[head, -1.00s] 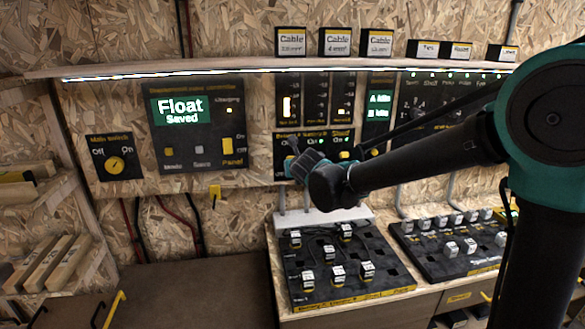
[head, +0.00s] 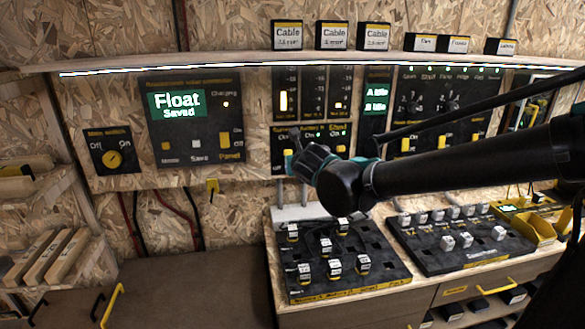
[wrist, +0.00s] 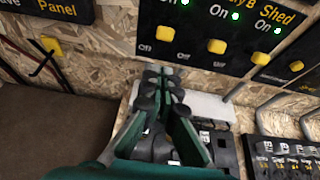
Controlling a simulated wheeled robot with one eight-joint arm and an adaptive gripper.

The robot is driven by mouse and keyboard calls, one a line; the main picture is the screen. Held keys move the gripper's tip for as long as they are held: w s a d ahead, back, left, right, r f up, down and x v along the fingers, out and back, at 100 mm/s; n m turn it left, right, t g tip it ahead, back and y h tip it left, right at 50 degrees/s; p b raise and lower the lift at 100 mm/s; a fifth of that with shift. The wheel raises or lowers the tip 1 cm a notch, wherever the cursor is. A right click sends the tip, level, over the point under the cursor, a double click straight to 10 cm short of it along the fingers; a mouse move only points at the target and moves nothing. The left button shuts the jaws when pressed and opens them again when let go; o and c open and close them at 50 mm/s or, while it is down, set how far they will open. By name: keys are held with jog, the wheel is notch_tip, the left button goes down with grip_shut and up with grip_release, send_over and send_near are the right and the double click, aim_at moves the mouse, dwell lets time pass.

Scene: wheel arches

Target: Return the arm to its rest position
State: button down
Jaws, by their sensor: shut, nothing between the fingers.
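My gripper (head: 296,143) is in front of the lower switch panel (head: 331,139) in the head view, at the end of my black arm with teal parts. In the wrist view my gripper (wrist: 163,72) shows with its fingers together and nothing between them. Its tips are just below the switch panel (wrist: 217,62), over the bare chipboard wall. Several yellow switches with green lights show on that panel. I cannot tell how far the tips are from the wall.
The workbench (head: 350,305) holds two black trays of small labelled blocks, the nearer-left tray (head: 390,276) and the right tray (head: 500,254). A lit shelf (head: 320,58) carries boxes above the panels. Wooden racks (head: 55,255) stand at left. The brown surface (head: 200,290) is clear.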

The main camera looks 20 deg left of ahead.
jog(key=shift+s+d+r, duration=0.2)
jog(key=shift+s+r, duration=0.1)
jog(key=shift+r, duration=0.05)
dwell(0.3)
jog(key=w+d+f+m+g+h, duration=0.1)
jog(key=d+f+m+h, duration=0.35)
jog(key=d+m, duration=0.8)
jog(key=w+d+f+m+g+h, duration=0.15)
jog(key=d+f+m, duration=0.6)
jog(key=d, duration=0.95)
jog(key=s+d+f+m+g, duration=0.2)
jog(key=s+d+f+m, duration=0.4)
jog(key=m, duration=0.5)
jog(key=s+d+f+m+g, duration=0.2)
jog(key=s+d+f+m, duration=0.5)
jog(key=s+d+m, duration=0.3)
jog(key=shift+s+d+m+g+h, duration=0.3)
jog(key=shift+d+m+g+h, duration=0.1)
jog(key=shift+d+m, duration=0.2)
